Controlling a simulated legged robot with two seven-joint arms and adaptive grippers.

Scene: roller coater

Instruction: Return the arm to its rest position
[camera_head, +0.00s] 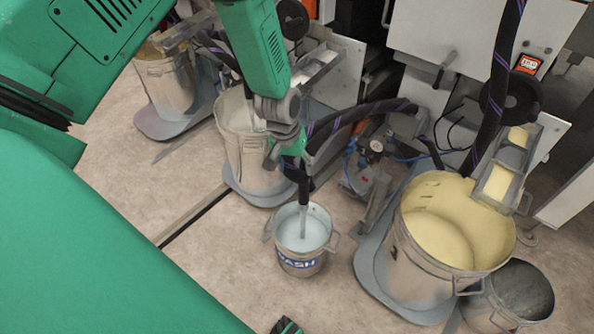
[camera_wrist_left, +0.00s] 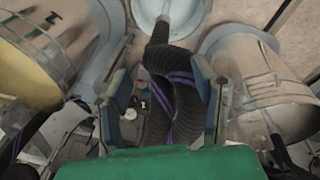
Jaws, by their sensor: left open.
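My left arm (camera_head: 262,45), green, reaches in from the upper left of the head view. Its gripper (camera_head: 290,158) is over the top of a black hose with purple stripes (camera_head: 345,117). In the left wrist view the gripper (camera_wrist_left: 163,100) is open, with the hose (camera_wrist_left: 172,85) between its two spread fingers. The hose's lower end, a grey pipe (camera_head: 303,222), stands in the small metal WASH bucket (camera_head: 300,265), which holds pale liquid. My right gripper is not clearly seen.
A large bucket of yellow coating (camera_head: 425,268) stands at right, with a dark empty-looking bucket (camera_head: 515,295) beside it. A pale-filled bucket (camera_head: 245,160) is behind the arm, another bucket (camera_head: 168,85) farther left. White machines (camera_head: 475,35) fill the back.

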